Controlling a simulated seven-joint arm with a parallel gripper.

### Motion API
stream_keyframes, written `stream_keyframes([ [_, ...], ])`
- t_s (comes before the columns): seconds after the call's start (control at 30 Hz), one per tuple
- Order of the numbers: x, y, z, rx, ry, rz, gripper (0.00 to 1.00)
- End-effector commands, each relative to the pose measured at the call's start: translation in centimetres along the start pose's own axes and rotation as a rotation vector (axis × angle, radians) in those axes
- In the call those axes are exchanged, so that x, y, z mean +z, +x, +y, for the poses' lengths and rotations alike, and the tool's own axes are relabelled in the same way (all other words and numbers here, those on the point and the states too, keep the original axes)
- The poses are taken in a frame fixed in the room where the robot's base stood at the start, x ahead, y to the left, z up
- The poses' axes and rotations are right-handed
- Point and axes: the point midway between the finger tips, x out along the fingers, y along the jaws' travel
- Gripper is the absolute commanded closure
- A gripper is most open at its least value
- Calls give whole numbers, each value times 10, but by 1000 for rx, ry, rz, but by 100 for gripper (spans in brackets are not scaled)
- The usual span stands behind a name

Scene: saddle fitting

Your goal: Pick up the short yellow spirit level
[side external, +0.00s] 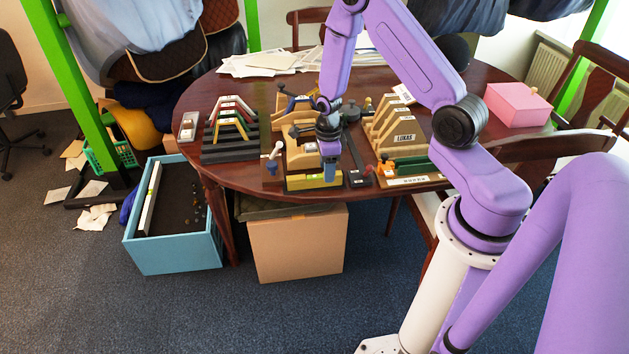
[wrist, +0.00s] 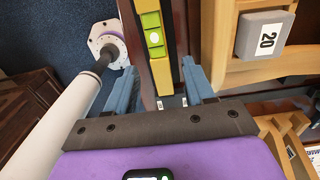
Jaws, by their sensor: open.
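The short yellow spirit level (side external: 303,183) lies along the table's near edge in the side view. In the wrist view the spirit level (wrist: 161,72) shows its yellow body and bright green vial section, running up out of frame. My gripper (side external: 329,172) points down at the level's right part in the side view. In the wrist view my gripper (wrist: 160,82) is open, with one blue finger on each side of the level and visible gaps between. Whether the fingertips reach down beside the level is hard to tell.
A wooden rack (side external: 393,130) is right of my gripper and a dark stepped stand (side external: 229,150) is left. A blue crate (side external: 180,257) sits on the floor; a pink box (side external: 517,105) is at the right.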

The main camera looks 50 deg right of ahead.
Motion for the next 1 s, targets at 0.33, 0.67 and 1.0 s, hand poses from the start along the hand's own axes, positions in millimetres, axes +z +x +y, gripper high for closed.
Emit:
stream_keyframes([
  [0.33,0,34,-1,1,0,1,47],
  [0.67,1,35,-1,0,0,0,66],
  [1.0,1,34,-1,0,0,0,100],
])
